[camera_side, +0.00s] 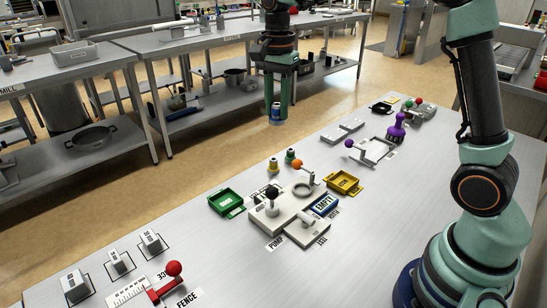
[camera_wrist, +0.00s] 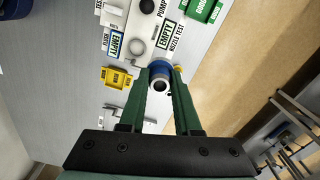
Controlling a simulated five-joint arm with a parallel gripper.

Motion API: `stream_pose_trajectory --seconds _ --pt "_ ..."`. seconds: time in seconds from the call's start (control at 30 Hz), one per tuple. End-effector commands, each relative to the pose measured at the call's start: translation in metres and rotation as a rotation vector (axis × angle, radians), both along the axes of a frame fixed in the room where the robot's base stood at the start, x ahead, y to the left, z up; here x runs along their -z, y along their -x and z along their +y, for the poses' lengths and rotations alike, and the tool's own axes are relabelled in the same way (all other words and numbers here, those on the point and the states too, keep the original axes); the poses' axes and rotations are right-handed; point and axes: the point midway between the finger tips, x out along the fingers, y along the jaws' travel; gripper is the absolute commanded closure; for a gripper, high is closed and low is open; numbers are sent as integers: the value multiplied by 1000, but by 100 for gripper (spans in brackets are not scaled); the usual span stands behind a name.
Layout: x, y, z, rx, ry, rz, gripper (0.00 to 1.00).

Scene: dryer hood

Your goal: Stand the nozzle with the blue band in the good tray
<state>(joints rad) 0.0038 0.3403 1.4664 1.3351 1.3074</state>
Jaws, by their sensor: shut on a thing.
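My gripper (camera_side: 276,108) is shut on the nozzle with the blue band (camera_side: 275,116), high above the bench; the wrist view shows the nozzle (camera_wrist: 160,73) between the green fingertips (camera_wrist: 161,80). It appears roughly upright in the side view. A green tray (camera_side: 226,203) sits on the bench, left of the pump block. A yellow tray (camera_side: 344,183) sits to the right. The green tray (camera_wrist: 203,9) and the yellow tray (camera_wrist: 117,78) also show in the wrist view. I cannot read which tray is marked good.
Two other nozzles, yellow-banded (camera_side: 272,165) and green-banded (camera_side: 290,156), stand behind the pump block (camera_side: 284,220). A red-knobbed fence lever (camera_side: 172,270) is front left.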

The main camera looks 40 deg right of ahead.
Motion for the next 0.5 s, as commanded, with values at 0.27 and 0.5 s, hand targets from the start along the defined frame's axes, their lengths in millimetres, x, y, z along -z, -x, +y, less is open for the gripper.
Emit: stream_pose_trajectory --seconds 0.27,0.5 --pt "11 -53 73 -336 0 1 100" --pt "19 -69 110 -498 0 0 100"
